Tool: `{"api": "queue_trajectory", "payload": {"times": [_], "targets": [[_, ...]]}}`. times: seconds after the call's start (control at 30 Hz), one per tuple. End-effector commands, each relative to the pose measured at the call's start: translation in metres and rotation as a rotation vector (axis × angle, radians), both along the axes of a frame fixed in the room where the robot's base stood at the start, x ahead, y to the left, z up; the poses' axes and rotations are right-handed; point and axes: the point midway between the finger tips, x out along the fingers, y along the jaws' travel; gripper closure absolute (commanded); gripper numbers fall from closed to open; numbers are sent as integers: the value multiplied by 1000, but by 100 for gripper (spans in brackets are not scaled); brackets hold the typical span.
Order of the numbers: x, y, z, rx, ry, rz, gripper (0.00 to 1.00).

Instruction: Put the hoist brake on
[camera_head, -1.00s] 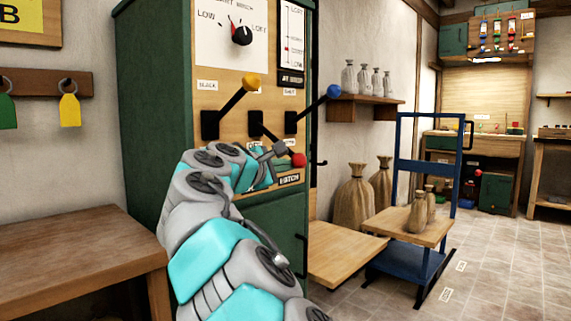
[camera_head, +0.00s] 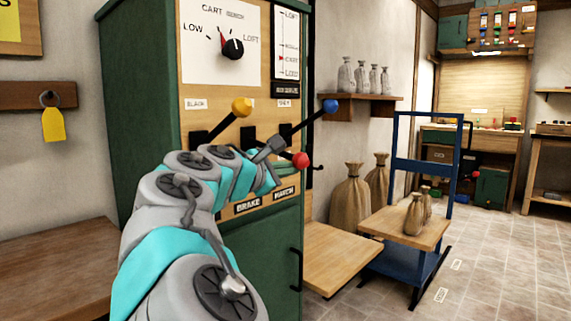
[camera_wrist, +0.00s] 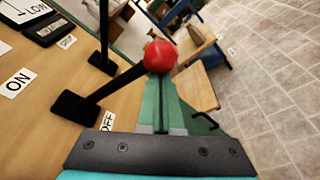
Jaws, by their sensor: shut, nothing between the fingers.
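The lever with a red ball knob (camera_head: 300,160) sticks out and down from the hoist panel. Its knob also shows in the wrist view (camera_wrist: 160,56), with the black lever base at the left, between an "ON" label (camera_wrist: 18,82) and an "OFF" label (camera_wrist: 107,121). The lever leans to the OFF side. A "BRAKE" label (camera_head: 248,205) is low on the panel. My gripper (camera_head: 272,148) is shut and empty, its tips close to the red knob. In the wrist view my fingers (camera_wrist: 160,82) end just below the knob; I cannot tell whether they touch.
A yellow-knobbed lever (camera_head: 241,107) and a blue-knobbed lever (camera_head: 330,106) stand close by on the panel. A dial (camera_head: 232,48) is above. A wooden table (camera_head: 50,265) is at left. A blue cart (camera_head: 400,262) with sacks is at right, with open floor beyond it.

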Motion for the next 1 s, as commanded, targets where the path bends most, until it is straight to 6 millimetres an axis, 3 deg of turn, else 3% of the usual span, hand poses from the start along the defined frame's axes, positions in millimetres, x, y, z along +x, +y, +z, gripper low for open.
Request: {"api": "queue_trajectory", "payload": {"times": [0.1, 0.4, 1.0], "targets": [[-4, -3, 19, 0, 1, -2, 100], [-6, -5, 42, -1, -1, 1, 100], [-6, -6, 48, 0, -2, 0, 100]]}}
